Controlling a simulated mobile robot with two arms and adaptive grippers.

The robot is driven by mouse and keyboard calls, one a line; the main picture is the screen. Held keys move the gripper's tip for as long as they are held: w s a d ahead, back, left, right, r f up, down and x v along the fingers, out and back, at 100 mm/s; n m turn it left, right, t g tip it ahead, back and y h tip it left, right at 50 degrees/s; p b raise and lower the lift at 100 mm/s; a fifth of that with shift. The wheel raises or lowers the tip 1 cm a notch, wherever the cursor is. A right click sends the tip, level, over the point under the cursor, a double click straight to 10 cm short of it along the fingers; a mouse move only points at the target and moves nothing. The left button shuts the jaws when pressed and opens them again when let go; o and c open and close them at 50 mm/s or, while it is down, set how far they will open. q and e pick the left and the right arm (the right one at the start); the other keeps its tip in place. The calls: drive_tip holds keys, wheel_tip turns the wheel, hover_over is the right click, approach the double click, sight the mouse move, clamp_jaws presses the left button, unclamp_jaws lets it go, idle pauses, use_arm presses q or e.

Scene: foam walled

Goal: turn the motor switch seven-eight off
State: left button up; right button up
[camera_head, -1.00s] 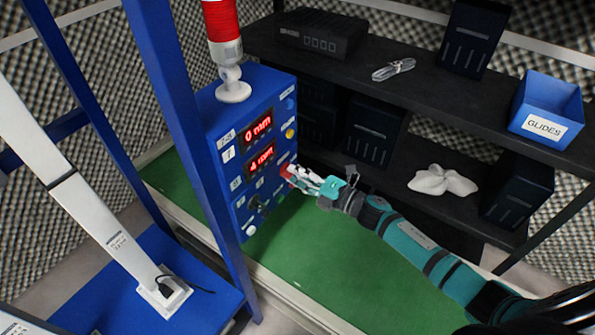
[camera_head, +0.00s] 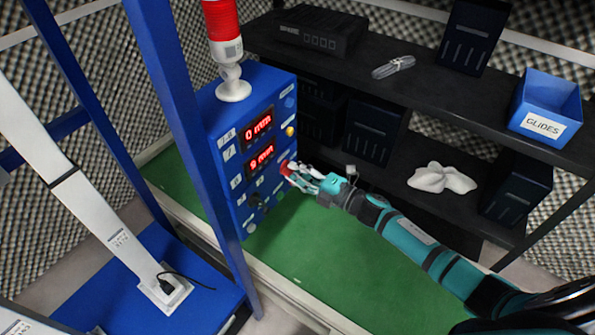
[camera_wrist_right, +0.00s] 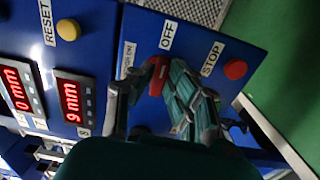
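A blue control box (camera_head: 262,97) stands left of centre in the head view, with two red displays. In the right wrist view a red switch (camera_wrist_right: 158,75) sits on the panel (camera_wrist_right: 195,28), beside a label reading OFF (camera_wrist_right: 168,35) and a partly covered label (camera_wrist_right: 127,58). My right gripper (camera_head: 298,178) is at the box's right edge. In the wrist view its fingers (camera_wrist_right: 150,98) are apart on either side of the red switch. The right finger overlaps the switch; a gap shows on the left. I cannot tell whether they touch it. My left gripper is not in view.
A red STOP button (camera_wrist_right: 235,69) is close to the right finger. A yellow RESET button (camera_wrist_right: 68,29) is farther left. A black shelf (camera_head: 420,105) with dark boxes and a blue GLIDES bin (camera_head: 548,95) stands behind my right arm. A blue post (camera_head: 180,110) rises left of the box.

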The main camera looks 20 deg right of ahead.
drive_tip(key=o, duration=0.4)
drive_tip(key=shift+c, duration=0.2)
drive_tip(key=v, duration=1.2)
